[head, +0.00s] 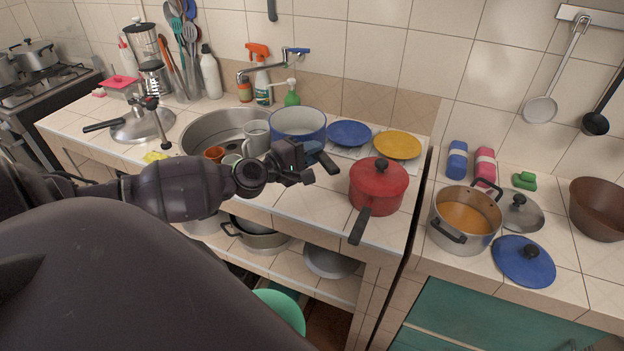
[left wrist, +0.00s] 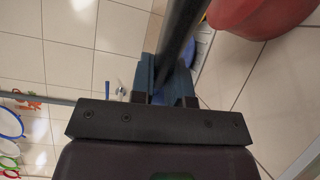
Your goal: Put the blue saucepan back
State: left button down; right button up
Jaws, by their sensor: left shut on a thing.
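The blue saucepan (head: 291,124), with a white inside, is at the sink's right edge in the head view, left of the blue plate. Its dark handle (head: 328,163) points toward the front right. My left gripper (head: 312,162) is at this handle, above the counter. In the left wrist view the gripper (left wrist: 173,85) is shut on the dark handle (left wrist: 182,35), which runs between its fingers. The arm and gripper hide part of the pan's lower side, so I cannot tell whether it touches the counter. My right gripper is not in view.
A red lidded saucepan (head: 377,185) stands close to the right of the gripper. A blue plate (head: 349,133) and yellow plate (head: 397,145) lie behind it. The sink (head: 200,131) holds cups. An orange-filled pot (head: 461,236) and blue lid (head: 523,264) are on the right counter.

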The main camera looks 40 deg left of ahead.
pick_arm(q)
notch_tip(320, 180, down, 7)
jog(key=b, duration=0.3)
jog(key=shift+b, duration=0.4)
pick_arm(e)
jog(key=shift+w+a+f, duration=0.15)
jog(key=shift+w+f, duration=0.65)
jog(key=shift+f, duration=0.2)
pick_arm(q)
notch_tip(320, 180, down, 3)
jog(key=b, duration=0.3)
jog(key=shift+f, duration=0.55)
jog(key=shift+f+b, duration=0.1)
jog(key=shift+b, duration=0.25)
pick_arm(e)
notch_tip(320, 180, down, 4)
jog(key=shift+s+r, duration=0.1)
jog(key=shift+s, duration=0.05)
pick_arm(q)
jog(key=shift+r, duration=0.2)
jog(key=shift+f, duration=0.1)
